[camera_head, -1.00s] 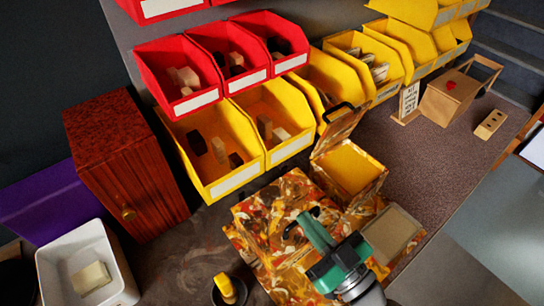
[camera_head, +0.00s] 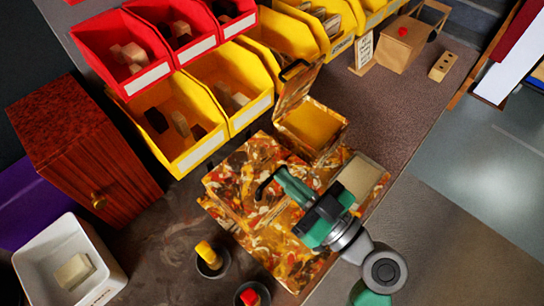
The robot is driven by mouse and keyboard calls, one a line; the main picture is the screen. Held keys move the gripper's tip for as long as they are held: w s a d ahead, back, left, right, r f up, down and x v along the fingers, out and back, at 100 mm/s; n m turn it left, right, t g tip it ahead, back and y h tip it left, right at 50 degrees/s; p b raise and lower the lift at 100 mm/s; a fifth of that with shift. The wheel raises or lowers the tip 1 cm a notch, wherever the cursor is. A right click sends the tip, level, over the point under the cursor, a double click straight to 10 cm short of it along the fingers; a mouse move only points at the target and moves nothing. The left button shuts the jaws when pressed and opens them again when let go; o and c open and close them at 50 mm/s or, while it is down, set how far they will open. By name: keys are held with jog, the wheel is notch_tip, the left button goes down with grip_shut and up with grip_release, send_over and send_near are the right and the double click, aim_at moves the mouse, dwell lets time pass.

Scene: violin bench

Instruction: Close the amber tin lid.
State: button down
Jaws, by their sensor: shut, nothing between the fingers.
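The marbled amber tin unit (camera_head: 240,208) sits on the bench. Its far compartment (camera_head: 312,128) is open, with a plain yellow inside. That compartment's marbled lid (camera_head: 297,88) stands raised at its left side, with a black handle (camera_head: 297,68) at the top. A second black handle (camera_head: 266,190) stands on the nearer, closed marbled top. My green gripper (camera_head: 281,177) is shut and empty, its tip close beside this nearer handle. I cannot tell whether they touch. My arm hides part of the unit's right side.
Yellow bins (camera_head: 184,160) and red bins (camera_head: 130,88) stand behind, close to the raised lid. A reddish wooden cabinet (camera_head: 85,150) and white tub (camera_head: 25,268) are left. Two dark cups (camera_head: 212,272) sit in front. The bench is clear right of the open compartment.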

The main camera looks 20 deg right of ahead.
jog(key=s+d+f, duration=0.3)
jog(key=s+f, duration=0.1)
jog(key=s, duration=0.2)
jog(key=shift+s+d+f+p, duration=0.15)
jog(key=shift+d+f+p, duration=0.05)
jog(key=shift+d+p, duration=0.2)
jog(key=w+a+r+m+h+p, duration=0.1)
jog(key=w+a+r+h+p, duration=0.2)
jog(key=r, duration=0.5)
jog(key=w+a+r+t+h+p, duration=0.1)
jog(key=w+a+r, duration=0.25)
jog(key=r, duration=0.45)
jog(key=w+a+r+m+h+p, duration=0.1)
jog(key=w+a+r+h+p, duration=0.15)
jog(key=w+r, duration=0.4)
jog(key=s+a+r+m+t+h+p, duration=0.1)
jog(key=s+a+r+m+t+h, duration=0.15)
jog(key=r, duration=0.65)
jog(key=s+a+r+m+t+h+p, duration=0.15)
jog(key=s+r, duration=0.25)
jog(key=r, duration=0.5)
jog(key=s+a+r+m+t+h+p, duration=0.1)
jog(key=s+a+r+t+p, duration=0.2)
jog(key=r, duration=0.6)
notch_tip(320, 180, up, 38)
jog(key=d+p, duration=0.1)
jog(key=p, duration=3.5)
jog(key=shift+s+f+y, duration=0.2)
jog(key=shift+s+y, duration=0.1)
jog(key=shift+y, duration=0.15)
